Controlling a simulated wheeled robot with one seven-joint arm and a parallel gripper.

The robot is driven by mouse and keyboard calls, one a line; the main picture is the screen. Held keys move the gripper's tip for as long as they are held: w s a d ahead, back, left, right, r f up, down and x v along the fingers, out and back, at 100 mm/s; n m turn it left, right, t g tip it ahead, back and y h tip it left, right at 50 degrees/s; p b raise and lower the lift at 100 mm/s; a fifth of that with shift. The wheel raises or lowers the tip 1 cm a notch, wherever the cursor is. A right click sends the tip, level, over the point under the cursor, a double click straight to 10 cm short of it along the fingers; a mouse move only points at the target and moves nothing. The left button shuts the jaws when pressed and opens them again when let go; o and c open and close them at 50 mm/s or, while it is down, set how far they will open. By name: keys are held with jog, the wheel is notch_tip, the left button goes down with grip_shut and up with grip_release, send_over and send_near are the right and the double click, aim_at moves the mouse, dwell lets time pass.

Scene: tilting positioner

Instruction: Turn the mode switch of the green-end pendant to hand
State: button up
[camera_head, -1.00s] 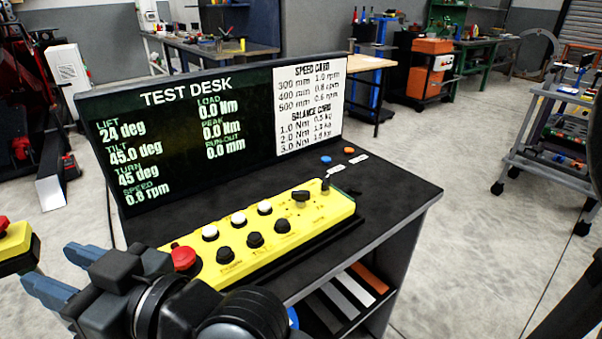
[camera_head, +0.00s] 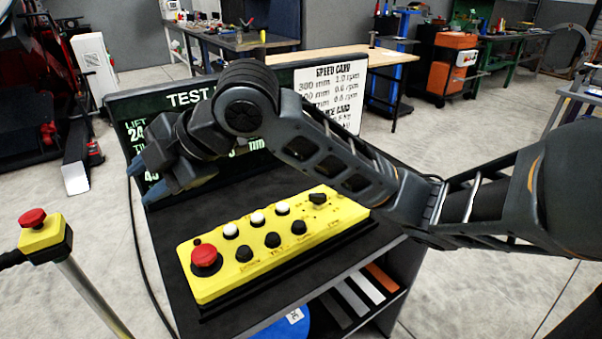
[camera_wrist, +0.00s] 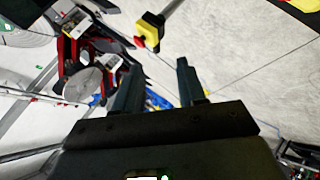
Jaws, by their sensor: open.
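The yellow pendant (camera_head: 272,247) lies on the dark test desk in the head view. It carries a red stop button (camera_head: 206,258), white and black push buttons, and a black rotary switch (camera_head: 318,199) at its far right end. No green end shows on it, and the switch's setting is too small to read. My gripper (camera_head: 160,180) is open and empty, above the desk's left side and up-left of the pendant, apart from it.
The test desk screen (camera_head: 135,120) stands behind the pendant, partly hidden by my arm. A yellow box with a red button (camera_head: 43,232) stands on a post at the left; it also shows in the wrist view (camera_wrist: 150,32). Coloured bars (camera_head: 365,290) lie on the shelf below.

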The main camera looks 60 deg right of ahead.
jog(key=s+d+f+n+g+h+p, duration=0.1)
jog(key=s+d+f+g+h, duration=0.15)
jog(key=s+d, duration=0.55)
jog(key=s+d+f+g+h, duration=0.1)
jog(key=s+d+g+h, duration=0.25)
jog(key=s+d, duration=0.4)
jog(key=s+d+f+n+g+h+p, duration=0.15)
jog(key=s+d+g, duration=0.35)
jog(key=d, duration=0.6)
jog(key=shift+m+t+h, duration=0.25)
jog(key=shift+m+t, duration=0.2)
jog(key=shift+t, duration=0.15)
jog(key=shift+s+a+x, duration=0.1)
jog(key=shift+x, duration=1.25)
jog(key=shift+s+a+x, duration=0.1)
jog(key=shift+s+x, duration=0.05)
jog(key=shift+x, duration=1.2)
jog(key=shift+s+a+x, duration=0.1)
jog(key=shift+x, duration=1.25)
jog(key=shift+f, duration=0.1)
grip_shut()
